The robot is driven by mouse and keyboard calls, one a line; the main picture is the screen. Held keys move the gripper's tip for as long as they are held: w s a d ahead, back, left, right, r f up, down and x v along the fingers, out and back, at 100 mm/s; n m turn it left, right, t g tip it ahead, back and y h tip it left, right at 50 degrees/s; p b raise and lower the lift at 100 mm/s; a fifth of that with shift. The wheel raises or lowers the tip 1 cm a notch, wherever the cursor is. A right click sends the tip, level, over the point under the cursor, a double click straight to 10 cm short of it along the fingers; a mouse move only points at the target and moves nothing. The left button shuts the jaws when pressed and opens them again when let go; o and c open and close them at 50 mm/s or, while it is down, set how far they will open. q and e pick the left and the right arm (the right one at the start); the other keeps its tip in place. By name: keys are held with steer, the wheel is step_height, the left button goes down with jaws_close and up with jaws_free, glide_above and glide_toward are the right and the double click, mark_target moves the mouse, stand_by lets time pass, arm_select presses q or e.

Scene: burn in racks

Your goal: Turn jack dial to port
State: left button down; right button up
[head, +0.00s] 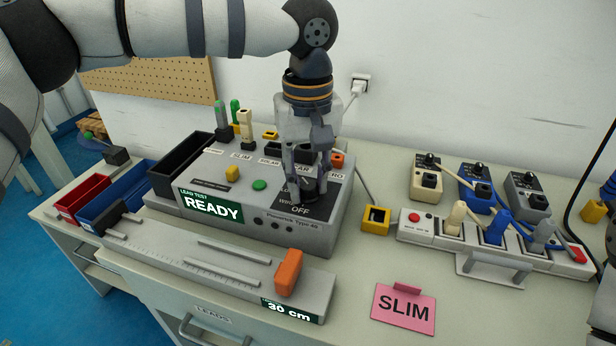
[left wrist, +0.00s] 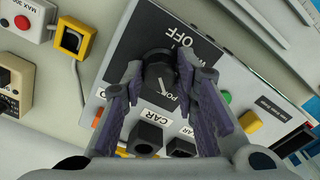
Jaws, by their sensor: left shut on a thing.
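The jack dial is a black round knob (head: 308,190) on a dark panel at the right end of the grey lead tester (head: 295,230). "OFF" is printed beside it, and the tester's green display reads "READY". My left gripper (head: 306,186) reaches down from above and is shut on the dial. In the left wrist view the dial (left wrist: 160,75) sits between the two fingers, with a light pointer line on its top. Ports labelled "CAR" and "SOLAR" lie along the tester's back edge; the fingers partly hide the labels. A pink card (head: 403,308) reading "SLIM" lies on the table.
A measuring rail with an orange slider (head: 288,272) reads "30 cm" in front of the tester. A power strip (head: 480,240) with several plugs and three adapter boxes stand at right. Red (head: 82,194) and blue bins stand at left.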

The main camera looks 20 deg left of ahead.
mark_target(308, 185)
arm_select(q)
steer(key=shift+m, duration=0.3)
steer(key=c, duration=1.3)
jaws_free()
step_height(308, 185, up, 12)
